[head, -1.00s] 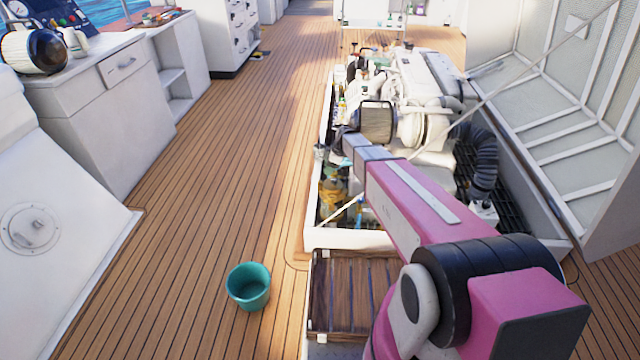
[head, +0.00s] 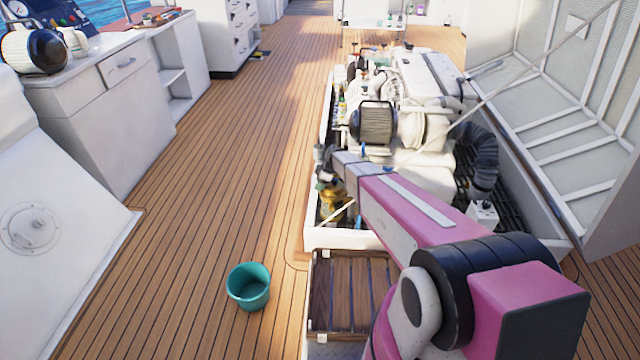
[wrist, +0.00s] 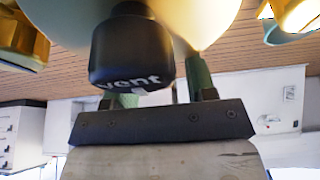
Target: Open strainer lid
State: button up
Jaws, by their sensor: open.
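In the wrist view, my gripper (wrist: 157,78) has two green fingers rising from a dark plate, spread apart. A black cylindrical cap (wrist: 132,48) with the letters "vent" overlaps the fingers and partly hides the left one. I cannot tell whether it touches them. A pale round body (wrist: 210,18) is behind it at the top. In the head view, my arm reaches into the left side of the engine hatch, beside a golden-yellow part (head: 332,203). The gripper's fingertips are not clear there. I cannot surely tell which part is the strainer lid.
The white hatch rim (head: 350,239) surrounds the engine (head: 420,115), with a ribbed cylinder (head: 376,124) close to my arm's end. The raised hatch cover (head: 560,110) stands to the right. A teal bucket (head: 248,287) sits on the open wooden deck at left.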

grip_shut()
jog(key=shift+d+r, duration=0.1)
